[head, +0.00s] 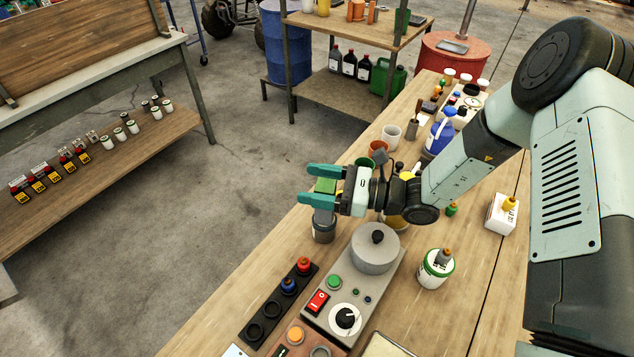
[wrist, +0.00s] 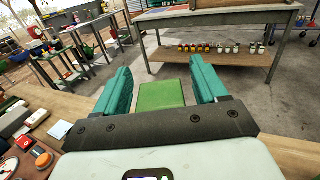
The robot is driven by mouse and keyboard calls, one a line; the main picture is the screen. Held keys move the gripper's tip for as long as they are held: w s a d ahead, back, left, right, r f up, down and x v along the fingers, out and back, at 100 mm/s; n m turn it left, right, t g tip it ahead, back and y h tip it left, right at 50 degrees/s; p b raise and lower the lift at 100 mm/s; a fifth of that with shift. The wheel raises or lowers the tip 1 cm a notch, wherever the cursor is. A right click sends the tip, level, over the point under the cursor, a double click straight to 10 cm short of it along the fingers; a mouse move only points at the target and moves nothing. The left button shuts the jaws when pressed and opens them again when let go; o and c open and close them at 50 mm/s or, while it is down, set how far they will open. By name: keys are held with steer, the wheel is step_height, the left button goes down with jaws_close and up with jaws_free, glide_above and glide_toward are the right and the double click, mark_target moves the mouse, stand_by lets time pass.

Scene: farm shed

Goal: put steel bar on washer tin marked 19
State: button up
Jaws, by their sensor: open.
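My gripper (head: 306,183) is open above the bench, its two teal fingers pointing left in the head view. A green flat-topped block (head: 325,186) shows between the fingers. The block also shows in the wrist view (wrist: 160,95), with gaps at both sides. A dark grey round container (head: 323,232) stands below the gripper, partly hidden by it. A white tin with a green rim (head: 433,274) stands right of the pot device. A small grey piece with a brownish part (head: 445,256) is on its top. The tin's number is unreadable. I cannot clearly identify the steel bar.
A grey device with a lidded pot (head: 375,252) stands in front of my gripper, beside a black holder with coloured knobs (head: 280,300). Cups (head: 391,137), a blue jug (head: 440,135) and small bottles crowd the bench behind. A white box (head: 501,213) stands at right.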

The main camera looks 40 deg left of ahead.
steer(key=shift+r, duration=0.15)
steer(key=v, duration=1.2)
steer(key=s+d+r+n+t+h, duration=0.4)
steer(key=d+r+h, duration=0.1)
steer(key=d+r, duration=0.4)
steer(key=s+d+r+n+t+h, duration=0.4)
steer(key=d+r, duration=0.4)
steer(key=r, duration=0.2)
steer(key=s+d+r+n+t+h, duration=0.4)
steer(key=d+r+h, duration=0.3)
steer(key=d+r, duration=0.2)
steer(key=shift+s+d+r+n+h, duration=0.3)
steer(key=shift+s+n, duration=0.55)
steer(key=shift+n, duration=0.05)
